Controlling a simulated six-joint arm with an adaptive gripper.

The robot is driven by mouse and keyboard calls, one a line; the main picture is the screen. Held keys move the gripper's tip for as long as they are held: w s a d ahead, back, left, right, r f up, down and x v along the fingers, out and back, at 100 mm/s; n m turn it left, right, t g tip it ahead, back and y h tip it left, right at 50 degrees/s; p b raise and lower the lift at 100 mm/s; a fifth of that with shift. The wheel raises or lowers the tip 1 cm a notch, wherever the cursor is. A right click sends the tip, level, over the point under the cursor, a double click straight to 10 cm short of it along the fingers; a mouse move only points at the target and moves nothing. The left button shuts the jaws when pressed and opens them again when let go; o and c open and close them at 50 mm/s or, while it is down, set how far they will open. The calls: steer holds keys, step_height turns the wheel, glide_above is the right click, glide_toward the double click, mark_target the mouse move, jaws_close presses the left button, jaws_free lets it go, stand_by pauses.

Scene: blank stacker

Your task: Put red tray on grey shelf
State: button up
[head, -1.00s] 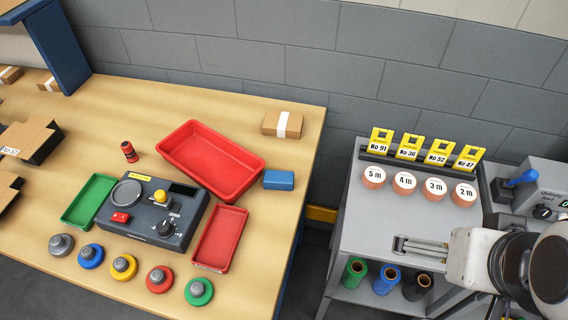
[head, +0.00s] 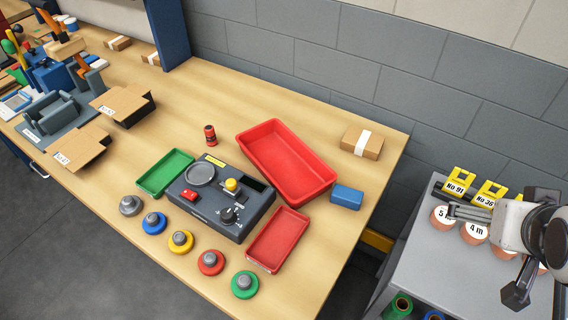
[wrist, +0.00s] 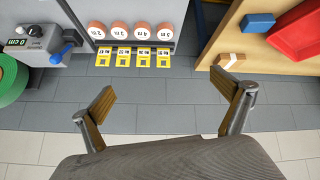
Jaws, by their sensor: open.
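Two red items lie on the wooden bench: a large deep red tray (head: 287,160) at the back and a smaller, shallow red tray (head: 278,240) in front of it. The large one also shows at the top right of the wrist view (wrist: 300,30). The grey shelf (head: 425,265) is a cart to the right of the bench, partly cut off. My gripper (wrist: 165,92) is open and empty, its two fingers spread above the floor in the wrist view. In the head view my arm is at the right edge, over the shelf and apart from both trays.
Beside the red trays are a dark control box (head: 220,196), a green tray (head: 165,172), a blue block (head: 347,197) and a cardboard box (head: 361,142). Several coloured knobs line the bench front. Yellow number tags (head: 460,181) and round copper-coloured pieces stand on the shelf. A wall backs both.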

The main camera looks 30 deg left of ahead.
steer(key=w+a+f+n+t+y, duration=0.1)
steer(key=w+a+f+n+y, duration=0.2)
steer(key=w+a, duration=0.65)
steer(key=n+g+y, duration=0.4)
steer(key=n+y, duration=0.3)
steer(key=y, duration=0.2)
glide_above(293, 178)
steer(key=d, duration=0.3)
steer(key=f, duration=1.2)
steer(key=shift+s+d+f, duration=0.1)
steer(key=shift+s+f, duration=0.1)
steer(key=shift+f, duration=0.2)
steer(key=shift+s+a+f+n, duration=0.2)
steer(key=shift+s+a+n, duration=0.15)
steer(key=shift+a, duration=0.1)
steer(key=shift+x, duration=1.25)
steer(key=shift+w, duration=0.1)
